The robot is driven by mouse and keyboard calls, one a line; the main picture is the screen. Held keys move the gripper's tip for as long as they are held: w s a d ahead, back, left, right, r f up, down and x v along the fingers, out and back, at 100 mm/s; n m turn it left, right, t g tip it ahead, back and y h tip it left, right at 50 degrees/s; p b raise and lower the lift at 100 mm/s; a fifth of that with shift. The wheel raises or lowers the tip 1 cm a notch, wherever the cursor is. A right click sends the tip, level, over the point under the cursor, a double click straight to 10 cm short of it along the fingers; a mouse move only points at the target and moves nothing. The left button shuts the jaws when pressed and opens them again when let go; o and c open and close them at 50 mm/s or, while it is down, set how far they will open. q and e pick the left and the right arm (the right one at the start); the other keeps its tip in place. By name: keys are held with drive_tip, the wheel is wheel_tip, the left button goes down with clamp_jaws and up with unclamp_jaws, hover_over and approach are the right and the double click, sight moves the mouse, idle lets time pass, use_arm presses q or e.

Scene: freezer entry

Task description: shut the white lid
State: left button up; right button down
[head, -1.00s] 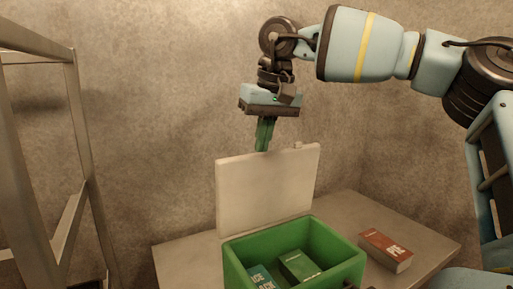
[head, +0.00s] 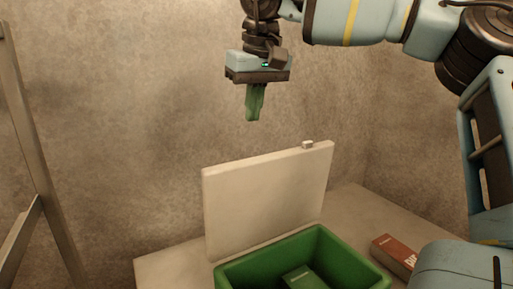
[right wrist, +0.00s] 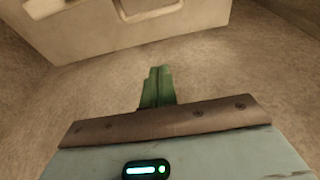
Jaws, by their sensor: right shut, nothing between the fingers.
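The white lid (head: 265,203) stands open and nearly upright at the back edge of the green box (head: 331,245), with a small catch on its top edge. My right gripper (head: 253,118) is shut and empty, pointing down. In the head view it appears above the lid's top edge, apart from it. My left gripper is not in view.
A green carton (head: 303,277) lies inside the box. A red-brown carton (head: 394,256) lies on the grey table (head: 352,207) right of the box. A metal frame (head: 40,190) stands at the left. The rough wall is close behind.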

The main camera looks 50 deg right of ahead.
drive_tip(key=a+x, duration=0.1)
drive_tip(key=x, duration=0.9)
drive_tip(key=s+p, duration=0.1)
drive_tip(key=s, duration=0.2)
drive_tip(key=shift+s+a+r+p, duration=0.1)
drive_tip(key=shift+s+r+p, duration=0.1)
drive_tip(key=shift+s+p, duration=0.15)
